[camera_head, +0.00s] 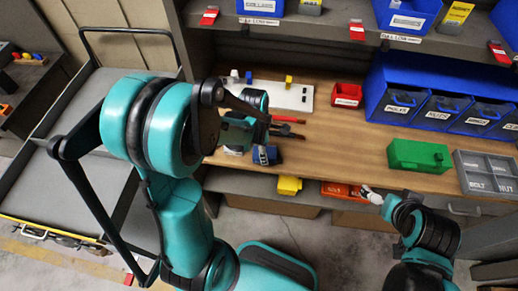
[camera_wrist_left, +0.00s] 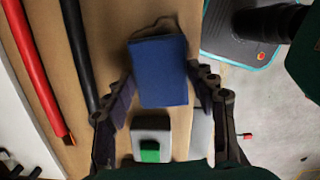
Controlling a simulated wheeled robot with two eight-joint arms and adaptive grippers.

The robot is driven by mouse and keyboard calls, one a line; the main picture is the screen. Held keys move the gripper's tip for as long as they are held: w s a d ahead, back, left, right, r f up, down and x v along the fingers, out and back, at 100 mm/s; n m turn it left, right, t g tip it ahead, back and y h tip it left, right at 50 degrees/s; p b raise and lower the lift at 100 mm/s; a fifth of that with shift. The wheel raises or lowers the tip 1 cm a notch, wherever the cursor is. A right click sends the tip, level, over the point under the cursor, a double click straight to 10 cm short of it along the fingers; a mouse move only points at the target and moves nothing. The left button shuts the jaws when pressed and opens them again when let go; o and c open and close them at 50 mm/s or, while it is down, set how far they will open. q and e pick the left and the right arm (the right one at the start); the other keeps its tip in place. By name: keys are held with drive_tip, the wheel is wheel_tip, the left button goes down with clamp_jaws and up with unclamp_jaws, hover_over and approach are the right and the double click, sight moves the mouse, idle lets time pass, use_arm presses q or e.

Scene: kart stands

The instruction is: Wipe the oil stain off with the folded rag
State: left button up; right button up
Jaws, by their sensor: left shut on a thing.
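The folded rag (camera_wrist_left: 163,72) is a dark blue block in the left wrist view, between the two fingers of my left gripper (camera_wrist_left: 160,88), which is shut on it. In the head view, the rag (camera_head: 265,155) shows as a small blue patch near the bench's front edge, beside my left gripper (camera_head: 258,143). My left arm covers part of the bench there. I see no oil stain in either view; it may be hidden. My right gripper (camera_head: 372,196) is near the shelf below the bench top, and its finger opening is too small to tell.
The wooden bench top (camera_head: 350,150) is clear in the middle. Red-handled tools (camera_head: 288,120) lie close to my left gripper. A white board (camera_head: 290,96), red bin (camera_head: 346,95), green box (camera_head: 418,156), blue drawers (camera_head: 400,98) and grey tray (camera_head: 484,172) stand around it.

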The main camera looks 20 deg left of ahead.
sight(284, 160)
use_arm(q)
drive_tip(key=shift+w+d+f+b, duration=0.1)
drive_tip(key=shift+w+d+b, duration=0.15)
drive_tip(key=shift+d, duration=0.9)
drive_tip(key=shift+w+d+f+b, duration=0.15)
drive_tip(key=shift+w+d, duration=0.2)
drive_tip(key=shift+d, duration=0.75)
drive_tip(key=shift+w+d+f+b, duration=0.1)
drive_tip(key=shift+w+d+b, duration=0.15)
drive_tip(key=shift+d, duration=0.9)
drive_tip(key=shift+r, duration=0.15)
drive_tip(key=shift+w+r+p, duration=0.1)
drive_tip(key=shift+r+p, duration=2.2)
drive_tip(key=shift+r, duration=0.6)
drive_tip(key=shift+r, duration=0.1)
wheel_tip(284, 160, up, 3)
drive_tip(key=shift+f+p, duration=0.1)
drive_tip(key=shift+p, duration=1.05)
drive_tip(key=shift+f, duration=0.15)
wheel_tip(284, 160, down, 7)
drive_tip(key=b, duration=0.6)
drive_tip(key=shift+a, duration=0.1)
drive_tip(key=shift+c, duration=0.2)
